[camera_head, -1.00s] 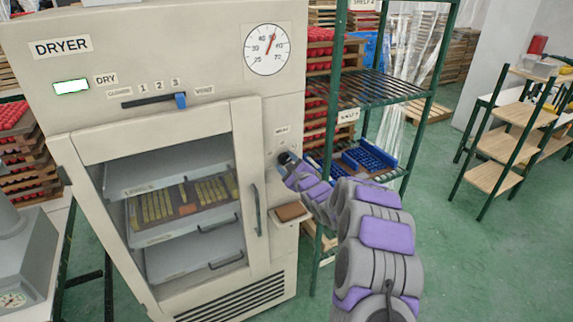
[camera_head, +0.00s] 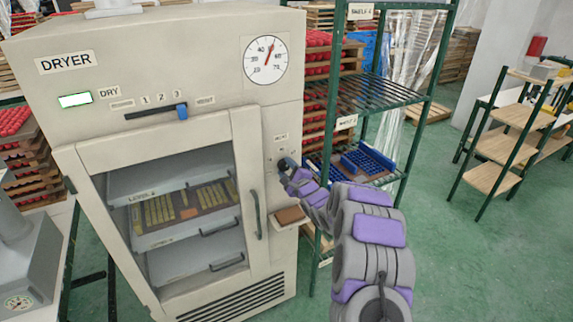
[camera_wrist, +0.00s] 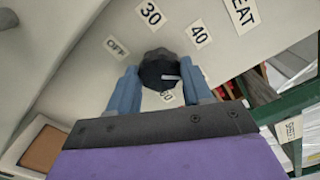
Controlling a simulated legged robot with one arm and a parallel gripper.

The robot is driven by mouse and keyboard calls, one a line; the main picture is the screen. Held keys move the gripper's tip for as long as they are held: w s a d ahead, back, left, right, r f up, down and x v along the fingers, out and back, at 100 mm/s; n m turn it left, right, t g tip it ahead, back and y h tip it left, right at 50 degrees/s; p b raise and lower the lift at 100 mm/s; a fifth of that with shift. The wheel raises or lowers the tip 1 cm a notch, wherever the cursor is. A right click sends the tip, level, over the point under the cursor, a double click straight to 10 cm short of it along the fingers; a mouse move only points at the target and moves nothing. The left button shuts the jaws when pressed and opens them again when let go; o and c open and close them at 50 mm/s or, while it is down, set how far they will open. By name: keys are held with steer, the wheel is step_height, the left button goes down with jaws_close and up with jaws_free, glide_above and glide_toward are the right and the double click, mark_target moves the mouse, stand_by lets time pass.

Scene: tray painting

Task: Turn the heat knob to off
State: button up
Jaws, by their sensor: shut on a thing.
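The heat knob (camera_wrist: 160,69) is a dark round knob on the dryer's right panel, with a pale pointer mark. In the wrist view the mark is on its right side, between the 40 label (camera_wrist: 199,34) and the 60 label (camera_wrist: 167,96). The OFF label (camera_wrist: 116,48) is to the upper left of the knob and the 30 label (camera_wrist: 150,13) is above it. My gripper (camera_wrist: 160,78) is shut on the knob, one finger on each side.
The dryer (camera_head: 190,75) has a glass door with trays inside and a slider (camera_head: 182,111) above. A small ledge with a brown pad (camera_head: 290,215) is below my gripper.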

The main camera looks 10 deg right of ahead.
steer(key=n+p, duration=0.1)
steer(key=n, duration=0.1)
steer(key=n+p, duration=0.1)
steer(key=shift+f+n, duration=0.3)
steer(key=shift+n, duration=0.1)
steer(key=n+p, duration=0.2)
steer(key=n, duration=0.2)
steer(key=shift+s+f+n, duration=0.1)
steer(key=shift+f+n, duration=0.05)
steer(key=shift+n, duration=0.15)
steer(key=n, duration=0.9)
steer(key=shift+f, duration=0.1)
steer(key=n+b, duration=0.2)
steer(key=n, duration=0.2)
steer(key=shift+d+n, duration=0.1)
steer(key=shift+n, duration=0.2)
steer(key=n+b, duration=0.2)
steer(key=n, duration=0.1)
steer(key=shift+f+n, duration=0.1)
steer(key=shift+n, duration=0.2)
steer(key=n+b, duration=0.4)
steer(key=n, duration=0.1)
steer(key=shift+r+n+b, duration=0.2)
steer(key=shift+n+b, duration=0.75)
steer(key=shift+n, duration=0.15)
